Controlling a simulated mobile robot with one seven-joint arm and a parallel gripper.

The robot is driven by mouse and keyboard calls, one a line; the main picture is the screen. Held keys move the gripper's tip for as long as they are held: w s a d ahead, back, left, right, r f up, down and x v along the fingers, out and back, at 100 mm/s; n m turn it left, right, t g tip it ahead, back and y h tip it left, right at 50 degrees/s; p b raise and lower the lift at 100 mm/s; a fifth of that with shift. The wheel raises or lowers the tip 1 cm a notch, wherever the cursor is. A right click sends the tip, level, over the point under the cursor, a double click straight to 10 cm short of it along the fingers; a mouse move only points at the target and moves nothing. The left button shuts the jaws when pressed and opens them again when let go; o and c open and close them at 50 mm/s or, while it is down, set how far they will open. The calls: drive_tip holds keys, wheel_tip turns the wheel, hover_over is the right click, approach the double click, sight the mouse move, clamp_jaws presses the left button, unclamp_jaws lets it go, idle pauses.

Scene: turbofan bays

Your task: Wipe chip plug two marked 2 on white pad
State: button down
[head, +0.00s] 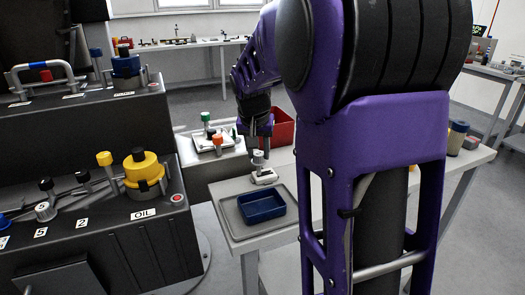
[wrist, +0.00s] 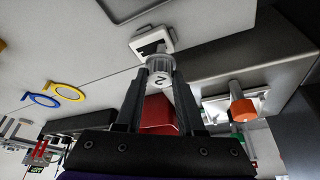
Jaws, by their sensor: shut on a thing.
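Chip plug two, a grey ribbed knob marked 2 (wrist: 160,75), is between the fingertips of my gripper (wrist: 158,84) in the wrist view. My gripper is shut on it. In the head view my gripper (head: 258,145) points down over the side table, with the plug (head: 258,157) below it. The white pad (head: 264,178) lies on the table directly under the plug. In the wrist view the pad (wrist: 168,43) shows a dark patch and sits just past the plug. The plug's lower end is hidden, so I cannot tell whether it touches the pad.
A blue bin (head: 263,207) sits in a grey tray (head: 233,220) in front of the pad. A red bin (head: 283,128) stands behind. A white plate with green and orange-topped plugs (head: 217,141) is behind left. The black OIL console (head: 130,245) fills the left.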

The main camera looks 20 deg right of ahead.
drive_tip(key=shift+r, duration=0.1)
drive_tip(key=shift+r+p, duration=3.05)
drive_tip(key=shift+r, duration=0.9)
